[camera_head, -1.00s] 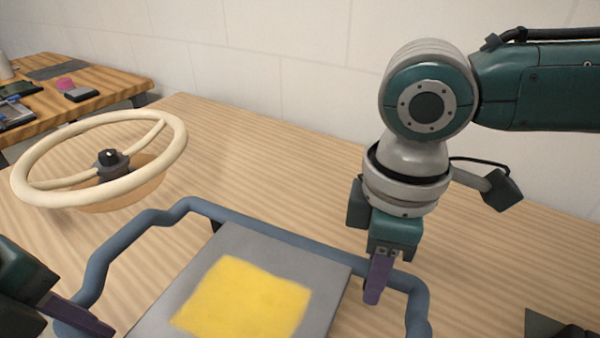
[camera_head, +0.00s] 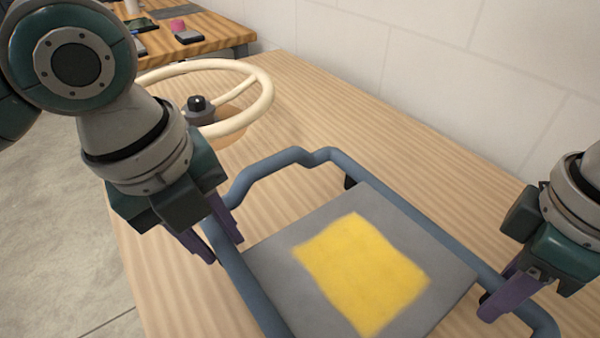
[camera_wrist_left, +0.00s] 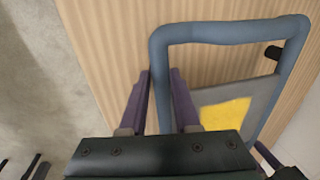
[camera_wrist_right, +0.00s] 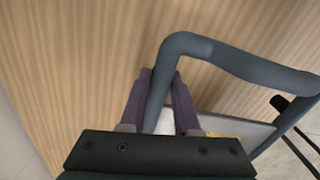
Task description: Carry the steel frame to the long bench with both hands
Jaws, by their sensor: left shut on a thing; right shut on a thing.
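The steel frame (camera_head: 235,278) is a blue-grey bent tube around a grey plate (camera_head: 285,300) with a yellow patch (camera_head: 360,270). It lies over the wood-grain bench top (camera_head: 330,120); I cannot tell whether it touches it. My left gripper (camera_head: 222,245) is shut on the frame's left side tube, which runs between its purple fingers in the left wrist view (camera_wrist_left: 160,85). My right gripper (camera_head: 505,295) is shut on the tube at the frame's right end, also seen in the right wrist view (camera_wrist_right: 160,85). The frame's near edge is cut off in the head view.
A cream steering wheel (camera_head: 262,108) with a dark hub lies on the bench just behind the frame. Another wooden table (camera_head: 215,35) with small devices and a pink item stands at the back left. A pale block wall (camera_head: 430,70) runs behind. Bare floor (camera_head: 50,230) shows at left.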

